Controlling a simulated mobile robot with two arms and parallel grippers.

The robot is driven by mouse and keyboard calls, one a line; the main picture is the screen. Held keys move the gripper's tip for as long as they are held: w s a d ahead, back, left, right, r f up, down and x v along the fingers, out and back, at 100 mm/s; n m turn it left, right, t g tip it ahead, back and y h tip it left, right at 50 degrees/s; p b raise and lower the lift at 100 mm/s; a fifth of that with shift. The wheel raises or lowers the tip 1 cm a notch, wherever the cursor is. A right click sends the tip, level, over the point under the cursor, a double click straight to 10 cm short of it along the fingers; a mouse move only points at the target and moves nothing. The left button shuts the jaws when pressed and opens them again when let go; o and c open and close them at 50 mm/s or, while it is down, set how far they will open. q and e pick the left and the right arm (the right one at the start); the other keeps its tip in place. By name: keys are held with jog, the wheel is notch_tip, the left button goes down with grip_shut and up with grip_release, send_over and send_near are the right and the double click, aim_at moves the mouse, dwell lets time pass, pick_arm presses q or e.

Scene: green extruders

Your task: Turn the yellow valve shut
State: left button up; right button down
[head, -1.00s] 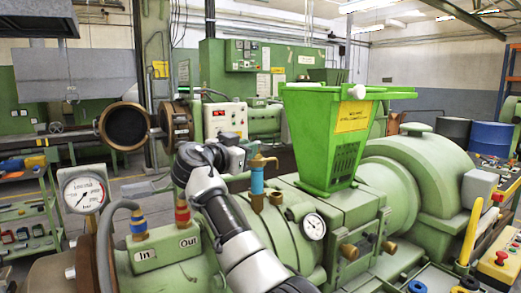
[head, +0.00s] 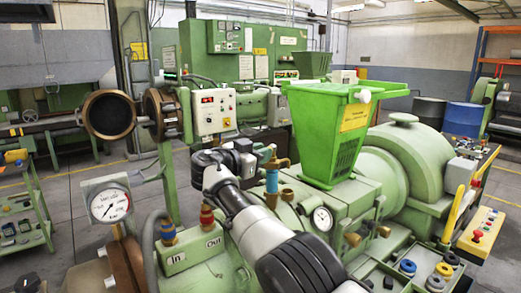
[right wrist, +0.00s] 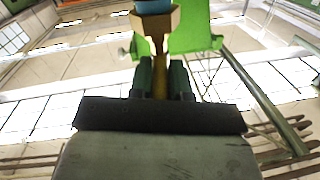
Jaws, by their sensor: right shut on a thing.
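The valve (head: 276,163) is a small brass-yellow fitting on top of a blue pipe piece, on the green extruder (head: 345,205) left of the green hopper. My right gripper (head: 259,152) reaches up to it from the front, its dark jaws at the valve's left side. In the right wrist view the two dark fingers (right wrist: 160,80) are shut on a yellow-brown part of the valve (right wrist: 160,70) between them. A brass nut and the blue piece show just beyond. The gripped part is mostly hidden in the head view. My left gripper is not clearly seen.
The green hopper (head: 322,130) stands close to the right of the valve. The In/Out block (head: 192,250) and a pressure gauge (head: 110,206) are to the left. A control box (head: 213,110) is behind. A yellow panel with a red button (head: 481,232) is at right.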

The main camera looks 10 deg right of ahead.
pick_arm(q)
jog(key=shift+s+d, duration=0.1)
jog(key=shift+d, duration=0.3)
pick_arm(e)
jog(key=shift+r, duration=0.25)
jog(key=c, duration=1.1)
grip_release()
jog(key=shift+a, duration=0.1)
pick_arm(q)
jog(key=shift+s+a+f, duration=0.1)
jog(key=shift+s+a, duration=0.1)
jog(key=shift+a, duration=0.15)
pick_arm(e)
jog(key=shift+f, duration=0.2)
jog(key=shift+s+a+f+b, duration=0.2)
jog(key=shift+a+b, duration=0.05)
jog(key=shift+b, duration=0.3)
pick_arm(q)
jog(key=shift+f+b, duration=1.7)
jog(key=shift+f, duration=0.55)
pick_arm(e)
jog(key=shift+r+v, duration=0.15)
jog(key=shift+v, duration=2.4)
jog(key=shift+r+v, duration=0.15)
jog(key=shift+v, duration=2.45)
